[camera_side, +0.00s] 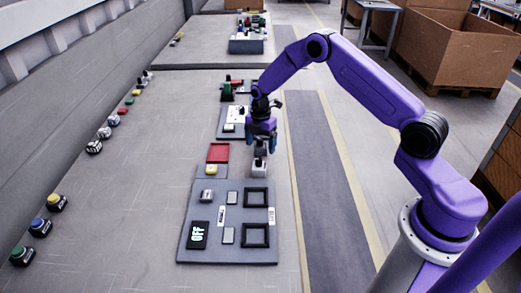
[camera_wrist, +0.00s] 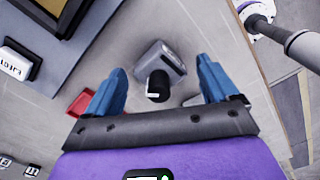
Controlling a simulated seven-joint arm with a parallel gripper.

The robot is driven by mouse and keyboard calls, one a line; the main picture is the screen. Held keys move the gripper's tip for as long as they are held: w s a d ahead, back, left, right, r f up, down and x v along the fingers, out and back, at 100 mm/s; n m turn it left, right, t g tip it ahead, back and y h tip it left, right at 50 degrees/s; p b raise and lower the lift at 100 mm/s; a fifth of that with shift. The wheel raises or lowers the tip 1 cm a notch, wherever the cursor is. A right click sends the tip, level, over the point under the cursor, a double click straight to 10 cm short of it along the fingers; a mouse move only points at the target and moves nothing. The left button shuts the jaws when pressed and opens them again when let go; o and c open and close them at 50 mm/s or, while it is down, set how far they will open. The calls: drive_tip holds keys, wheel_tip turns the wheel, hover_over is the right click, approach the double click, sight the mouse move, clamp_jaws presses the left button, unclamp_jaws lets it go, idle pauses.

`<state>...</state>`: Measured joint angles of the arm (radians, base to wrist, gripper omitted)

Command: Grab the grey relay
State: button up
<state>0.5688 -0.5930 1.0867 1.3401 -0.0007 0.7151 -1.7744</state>
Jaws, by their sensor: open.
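A grey block with a black round knob on top, which looks like the grey relay (camera_wrist: 172,60), stands on the table in the wrist view. In the side view the relay (camera_side: 259,162) is just beyond the grey panel's far right corner, below my gripper (camera_side: 261,141). My gripper (camera_wrist: 160,72) is open, with its blue fingers on either side of the relay. A gap shows between each finger and the relay in the wrist view. The relay's upper part is partly hidden by the fingers in the side view.
The grey panel (camera_side: 210,255) carries an OFF display (camera_side: 198,235) and two black square frames (camera_side: 256,236). A red tray (camera_side: 218,152) is left of the relay. Several coloured buttons line the table's left side. Bare table lies between them and the panel.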

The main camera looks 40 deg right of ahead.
drive_tip(key=shift+f, duration=0.15)
drive_tip(key=c, duration=1)
drive_tip(key=shift+c, duration=0.2)
